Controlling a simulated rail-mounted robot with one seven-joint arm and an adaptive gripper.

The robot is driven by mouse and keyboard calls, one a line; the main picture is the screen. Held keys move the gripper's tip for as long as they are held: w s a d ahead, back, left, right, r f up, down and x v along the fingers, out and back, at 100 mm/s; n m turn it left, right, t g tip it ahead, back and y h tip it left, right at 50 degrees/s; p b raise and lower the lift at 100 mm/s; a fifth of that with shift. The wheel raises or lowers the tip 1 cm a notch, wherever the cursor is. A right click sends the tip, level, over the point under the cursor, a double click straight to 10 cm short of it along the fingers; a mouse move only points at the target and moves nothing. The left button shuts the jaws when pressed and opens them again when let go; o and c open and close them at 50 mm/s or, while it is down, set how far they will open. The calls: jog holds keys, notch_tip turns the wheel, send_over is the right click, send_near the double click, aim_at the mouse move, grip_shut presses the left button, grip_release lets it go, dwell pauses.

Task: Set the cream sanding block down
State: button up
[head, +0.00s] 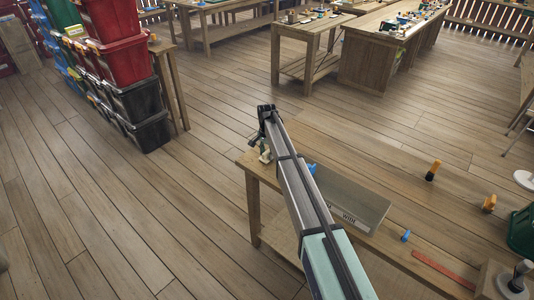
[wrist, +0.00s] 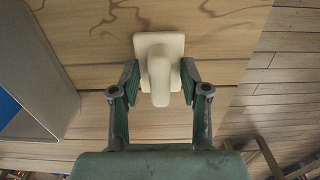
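The cream sanding block (wrist: 160,44) shows in the wrist view with its flat base over the wooden tabletop and its raised grip towards me. In the head view the cream block (head: 265,156) is a small pale shape at the near left corner of the workbench (head: 400,225), partly hidden by my gripper. My gripper (wrist: 160,82) has one green-padded finger on each side of the raised grip, with narrow gaps showing beside it. In the head view my gripper (head: 265,138) is low at the bench corner. Whether the base touches the wood is hard to tell.
A grey box-like panel (head: 350,200) with lettering lies right of my arm; it shows at the left of the wrist view (wrist: 40,70). A blue item (head: 311,168) is near it. Orange-topped tools (head: 433,170) and a red strip (head: 443,268) lie farther right. The bench edge is close.

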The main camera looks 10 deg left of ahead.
aim_at(267, 152)
notch_tip(267, 152, up, 12)
jog(key=b, duration=0.4)
jog(key=shift+r, duration=0.2)
dwell(0.4)
jog(key=s+a+f+n+y+b, duration=0.1)
jog(key=s+a+f+n+b, duration=0.2)
jog(key=s+a+f, duration=0.35)
jog(key=s+a+f+n+y+b, duration=0.1)
jog(key=s+a+f+n+b, duration=0.2)
jog(key=f, duration=0.6)
jog(key=s+d+f+n+g, duration=0.1)
jog(key=s+d+f, duration=0.4)
jog(key=s+f, duration=0.35)
jog(key=s+d+f+n, duration=0.1)
jog(key=s+d+f, duration=0.4)
jog(key=s+f, duration=0.4)
jog(key=s+d+f+g+h+p, duration=0.2)
jog(key=s+d+f+p, duration=0.1)
jog(key=s+d+f, duration=0.65)
jog(key=s+d+g+p, duration=0.1)
jog(key=s+d, duration=0.4)
jog(key=s, duration=0.6)
jog(key=s+d+g+p, duration=0.1)
jog(key=s+d, duration=0.5)
jog(key=s, duration=0.6)
jog(key=s+d+m+g+p, duration=0.1)
jog(key=s+d, duration=0.5)
jog(key=s, duration=0.6)
jog(key=shift+r+g, duration=0.35)
jog(key=shift+g, duration=0.05)
